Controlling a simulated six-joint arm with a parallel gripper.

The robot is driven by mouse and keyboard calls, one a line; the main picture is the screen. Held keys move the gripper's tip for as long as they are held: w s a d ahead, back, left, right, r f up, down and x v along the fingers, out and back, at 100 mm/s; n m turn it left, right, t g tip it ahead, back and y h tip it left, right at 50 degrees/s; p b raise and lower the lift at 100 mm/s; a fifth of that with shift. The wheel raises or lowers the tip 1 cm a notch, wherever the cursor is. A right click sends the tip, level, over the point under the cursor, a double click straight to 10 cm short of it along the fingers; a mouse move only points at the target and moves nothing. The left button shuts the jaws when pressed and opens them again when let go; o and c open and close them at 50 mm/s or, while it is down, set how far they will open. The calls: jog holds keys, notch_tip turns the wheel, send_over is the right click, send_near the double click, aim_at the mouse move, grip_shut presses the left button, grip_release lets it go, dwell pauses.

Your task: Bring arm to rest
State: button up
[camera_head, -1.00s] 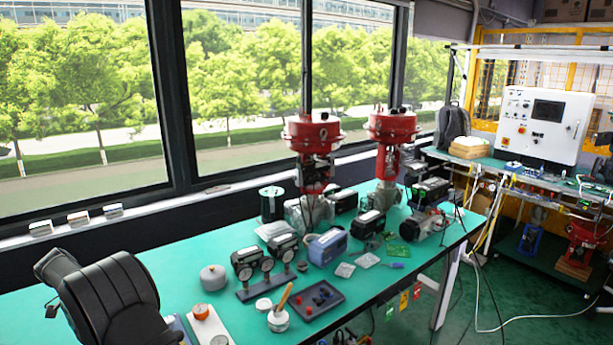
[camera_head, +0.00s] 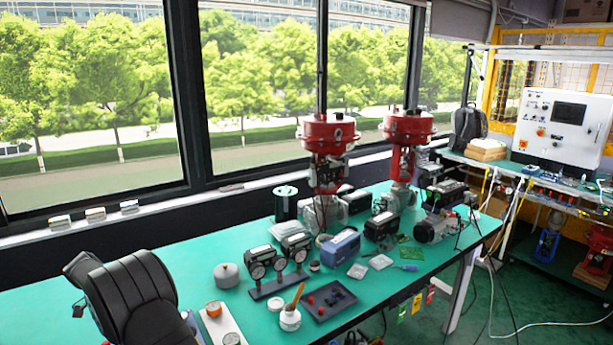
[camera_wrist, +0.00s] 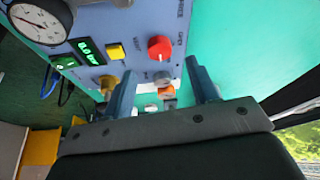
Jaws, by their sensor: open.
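My gripper (camera_wrist: 158,70) shows in the wrist view as two blue-grey fingers standing apart on a dark bar, open and with nothing gripped between them. Beyond the fingers is a blue-grey panel (camera_wrist: 135,25) with a round gauge, a lit green display, a yellow button and a red knob (camera_wrist: 159,47). I cannot tell the gap between fingers and panel. In the head view my black arm (camera_head: 125,300) fills the lower left, and the gripper itself cannot be made out there.
A green bench (camera_head: 180,260) carries two red-topped valves (camera_head: 328,133) (camera_head: 407,127), a twin-gauge unit (camera_head: 275,260), a blue box (camera_head: 340,245), a dark tray (camera_head: 327,299), a brush in a white jar (camera_head: 290,318) and a grey pot (camera_head: 226,275). A white control box (camera_head: 560,125) stands at the right.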

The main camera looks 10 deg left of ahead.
jog(key=x, duration=0.5)
jog(key=shift+d+f, duration=0.1)
jog(key=shift+f, duration=0.2)
jog(key=shift+w+n, duration=0.1)
jog(key=shift+n, duration=0.2)
jog(key=n+y, duration=0.1)
jog(key=n, duration=0.2)
jog(key=shift+d+n+y, duration=0.1)
jog(key=shift+n+y, duration=0.2)
jog(key=shift+n, duration=0.1)
jog(key=n, duration=0.2)
jog(key=n+y, duration=0.1)
jog(key=n, duration=0.1)
jog(key=shift+d+t+y, duration=0.15)
jog(key=shift+t+y, duration=0.15)
jog(key=n+y, duration=0.1)
jog(key=n, duration=0.3)
jog(key=shift+d, duration=0.1)
jog(key=shift+n+g+y, duration=0.7)
jog(key=shift+n+y, duration=0.2)
jog(key=shift+n, duration=1.2)
